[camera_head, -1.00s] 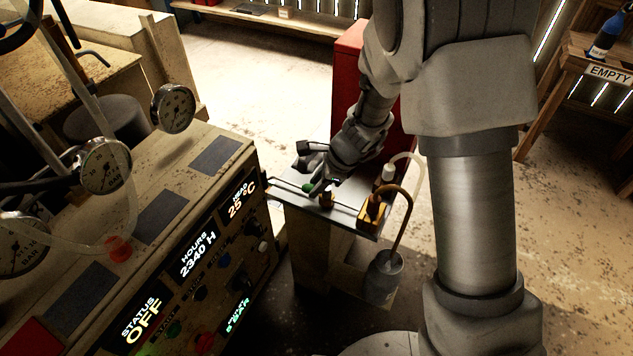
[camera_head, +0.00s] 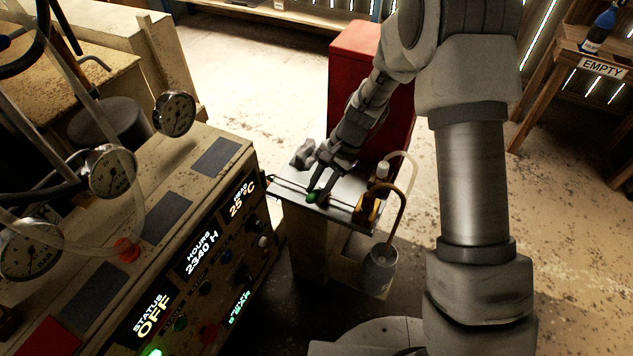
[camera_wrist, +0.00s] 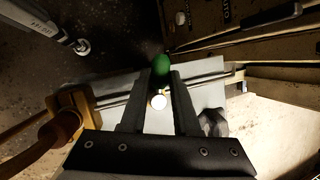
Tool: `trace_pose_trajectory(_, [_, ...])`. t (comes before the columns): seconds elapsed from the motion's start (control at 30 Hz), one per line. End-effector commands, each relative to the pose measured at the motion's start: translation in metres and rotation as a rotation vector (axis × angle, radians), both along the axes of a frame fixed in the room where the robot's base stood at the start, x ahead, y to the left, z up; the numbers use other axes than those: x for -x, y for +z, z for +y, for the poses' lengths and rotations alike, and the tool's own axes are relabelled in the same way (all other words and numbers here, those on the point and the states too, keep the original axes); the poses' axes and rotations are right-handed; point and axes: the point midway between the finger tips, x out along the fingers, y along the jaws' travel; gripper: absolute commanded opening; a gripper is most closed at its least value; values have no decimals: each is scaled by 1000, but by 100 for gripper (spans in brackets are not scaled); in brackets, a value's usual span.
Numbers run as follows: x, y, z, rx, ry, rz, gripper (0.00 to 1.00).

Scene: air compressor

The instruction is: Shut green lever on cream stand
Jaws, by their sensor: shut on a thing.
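The green lever (camera_head: 313,197) is on the grey top (camera_head: 342,215) of the cream stand (camera_head: 306,240). In the wrist view the lever's green end (camera_wrist: 161,66) sits between the tips of my gripper (camera_wrist: 161,80), with a pale round part just below it. My gripper (camera_head: 317,190) reaches down from the upper right in the head view and is shut on the lever. The fingers partly hide the lever and its valve. Thin pipes run across the stand top past it.
A brass block (camera_head: 368,208) with a curved hose stands on the right of the stand top, above a grey canister (camera_head: 380,268). The compressor panel (camera_head: 200,240) with gauges stands close on the left, reading OFF. A red cabinet (camera_head: 362,90) is behind the stand.

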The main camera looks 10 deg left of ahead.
Motion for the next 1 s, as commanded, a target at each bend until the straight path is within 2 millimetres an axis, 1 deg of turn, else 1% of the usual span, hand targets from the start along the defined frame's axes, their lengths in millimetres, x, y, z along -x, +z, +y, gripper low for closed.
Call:
trace_pose_trajectory(0.2, [1, 1, -4, 1, 149, -1, 0])
trace_pose_trajectory(0.4, [1, 1, -6, 0, 236, -1, 0])
trace_pose_trajectory(0.63, [2, 0, -7, 1, 281, -1, 0])
trace_pose_trajectory(1.0, [2, 0, -8, 1, 290, -1, 0])
